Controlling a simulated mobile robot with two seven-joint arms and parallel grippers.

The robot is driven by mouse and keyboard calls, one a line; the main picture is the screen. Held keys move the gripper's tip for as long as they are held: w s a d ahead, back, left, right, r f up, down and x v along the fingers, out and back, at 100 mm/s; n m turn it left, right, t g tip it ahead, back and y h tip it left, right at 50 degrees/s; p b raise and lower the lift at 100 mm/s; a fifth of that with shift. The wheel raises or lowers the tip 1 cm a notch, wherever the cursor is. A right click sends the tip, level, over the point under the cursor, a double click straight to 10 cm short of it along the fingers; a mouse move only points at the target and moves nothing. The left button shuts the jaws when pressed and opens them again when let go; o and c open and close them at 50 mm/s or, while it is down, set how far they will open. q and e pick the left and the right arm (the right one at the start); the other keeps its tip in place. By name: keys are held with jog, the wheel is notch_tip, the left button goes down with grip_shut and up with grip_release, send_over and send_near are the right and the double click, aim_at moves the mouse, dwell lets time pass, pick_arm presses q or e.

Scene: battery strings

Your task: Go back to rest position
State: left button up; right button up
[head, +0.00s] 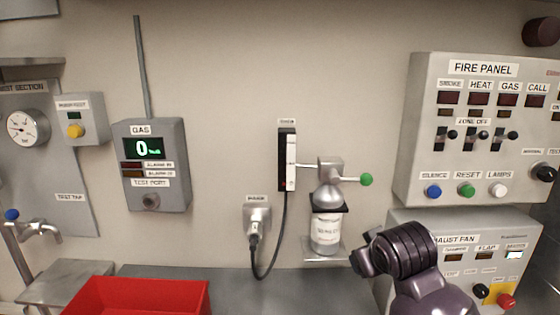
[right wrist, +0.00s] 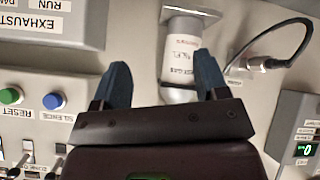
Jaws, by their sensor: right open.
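My right arm comes in at the lower right of the head view, its dark wrist in front of the exhaust fan panel. In the right wrist view my right gripper (right wrist: 163,84) is open, its two blue fingers spread wide. A white labelled canister (head: 326,232) sits in a wall holder (head: 328,253) under a grey valve head with a green knob (head: 365,180). In the right wrist view the canister (right wrist: 182,55) shows between the fingers, and neither finger appears to touch it; its distance is hard to tell. My left gripper is not in view.
The fire panel (head: 484,129) and exhaust fan panel (head: 458,229) are on the right. A gas detector (head: 151,190), a plugged cable (head: 284,226), a tap (head: 38,229) and a red bin (head: 139,294) are to the left. The grey counter (head: 290,294) beneath the canister is clear.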

jog(key=s+d+f+m+g, duration=0.1)
jog(key=s+d+f, duration=0.2)
jog(key=s+f, duration=0.4)
jog(key=s+d+f+m+g, duration=0.1)
jog(key=s+d+f+g, duration=0.1)
jog(key=s+f, duration=0.55)
jog(key=s+d+f+m+g, duration=0.1)
jog(key=s+d+f, duration=0.15)
jog(key=s, duration=0.65)
jog(key=s+d+f+m+g, duration=0.1)
jog(key=s+f, duration=0.2)
jog(key=s, duration=0.5)
jog(key=w+f+n+t, duration=0.1)
jog(key=w+f+t, duration=0.6)
jog(key=f, duration=0.3)
jog(key=shift+d+f, duration=0.2)
